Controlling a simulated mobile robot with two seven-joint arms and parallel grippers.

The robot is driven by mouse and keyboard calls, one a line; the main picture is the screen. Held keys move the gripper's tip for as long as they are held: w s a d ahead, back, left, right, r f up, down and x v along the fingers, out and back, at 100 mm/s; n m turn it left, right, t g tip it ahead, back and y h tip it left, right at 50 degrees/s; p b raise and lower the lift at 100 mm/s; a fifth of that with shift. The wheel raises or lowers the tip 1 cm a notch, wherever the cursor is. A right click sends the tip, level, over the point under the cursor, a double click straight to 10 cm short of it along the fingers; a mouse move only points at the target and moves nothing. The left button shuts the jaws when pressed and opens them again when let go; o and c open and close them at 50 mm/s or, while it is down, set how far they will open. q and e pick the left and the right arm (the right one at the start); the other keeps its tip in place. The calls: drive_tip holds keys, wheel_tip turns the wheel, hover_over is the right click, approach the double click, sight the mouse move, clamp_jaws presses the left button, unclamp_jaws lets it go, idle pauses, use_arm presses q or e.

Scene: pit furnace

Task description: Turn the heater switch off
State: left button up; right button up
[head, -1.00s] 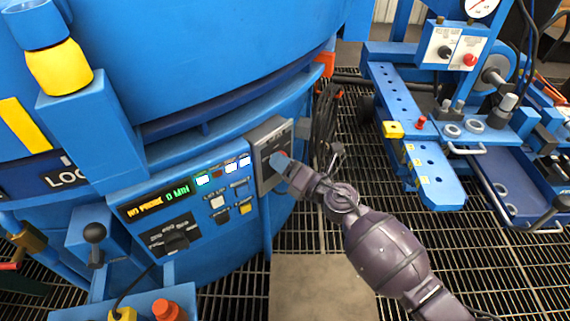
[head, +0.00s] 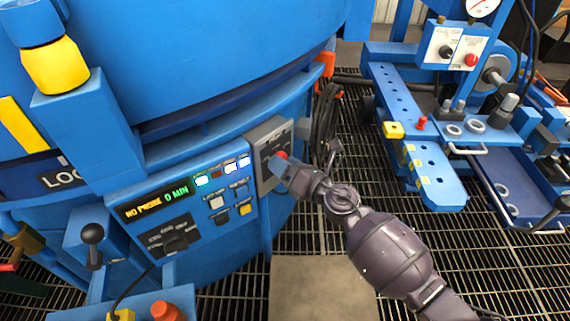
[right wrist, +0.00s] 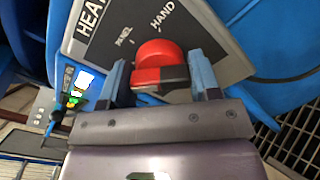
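The heater switch is a round red knob (right wrist: 155,53) with a raised grip bar, on a grey plate (right wrist: 215,50) lettered "HEA…", "PANEL" and "HAND". In the head view the grey plate (head: 272,142) is at the right end of the blue furnace's control panel, and a bit of the red knob (head: 282,155) shows. My right gripper (right wrist: 160,85) is open, with its blue fingers on either side of the knob's grip bar. Small gaps show between bar and fingers. In the head view the right gripper (head: 281,163) hides most of the switch. My left gripper is out of view.
A control panel (head: 185,205) with a lit "NO PROBE 0 MIN" display and buttons adjoins the switch plate on the left. Black cables (head: 325,125) hang to its right. A blue machine stand (head: 415,130) stands farther right over grated floor.

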drive_tip(key=o, duration=0.4)
use_arm(q)
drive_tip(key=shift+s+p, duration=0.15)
drive_tip(key=shift+p, duration=0.5)
use_arm(e)
drive_tip(key=v, duration=1.1)
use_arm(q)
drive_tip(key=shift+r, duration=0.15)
use_arm(e)
drive_tip(key=shift+a, duration=0.1)
